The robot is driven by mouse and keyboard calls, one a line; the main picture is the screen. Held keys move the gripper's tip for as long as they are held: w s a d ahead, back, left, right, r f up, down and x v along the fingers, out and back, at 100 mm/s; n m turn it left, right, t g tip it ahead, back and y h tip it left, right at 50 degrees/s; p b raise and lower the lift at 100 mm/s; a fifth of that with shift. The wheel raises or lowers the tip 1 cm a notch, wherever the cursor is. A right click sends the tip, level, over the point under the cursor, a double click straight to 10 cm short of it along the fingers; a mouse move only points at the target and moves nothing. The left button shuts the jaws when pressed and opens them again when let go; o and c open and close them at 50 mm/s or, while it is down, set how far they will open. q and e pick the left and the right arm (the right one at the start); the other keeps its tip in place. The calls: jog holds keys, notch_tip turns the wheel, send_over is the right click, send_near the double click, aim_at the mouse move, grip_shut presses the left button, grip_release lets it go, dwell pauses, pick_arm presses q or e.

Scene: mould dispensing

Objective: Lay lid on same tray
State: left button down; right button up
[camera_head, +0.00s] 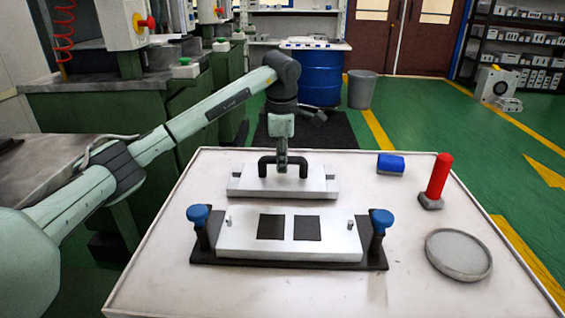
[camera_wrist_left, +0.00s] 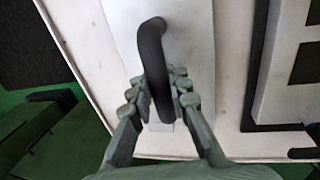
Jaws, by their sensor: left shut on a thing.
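The lid (camera_head: 308,184) is a white plate with a black arched handle, behind the tray on the white table; it appears to rest there. My left gripper (camera_head: 283,164) comes down from above and is shut on the handle. In the left wrist view the fingers (camera_wrist_left: 158,98) close around the black handle, with the white lid (camera_wrist_left: 190,35) beneath. The tray (camera_head: 340,240) is a white block with two dark square cavities and small pins at its ends. It sits on a black base (camera_head: 290,261) with blue knobs at both ends. My right gripper is not in view.
Green machines (camera_head: 70,118) stand at left. The table's front is clear.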

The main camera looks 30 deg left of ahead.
aim_at(282, 181)
pick_arm(q)
jog(key=shift+w+f, duration=0.1)
jog(key=shift+f, duration=0.05)
jog(key=shift+f, duration=0.15)
jog(key=c, duration=1.4)
grip_release()
jog(key=shift+c, duration=0.2)
notch_tip(282, 181, up, 12)
jog(key=s+d, duration=0.1)
jog(key=s, duration=0.1)
jog(key=shift+s, duration=0.15)
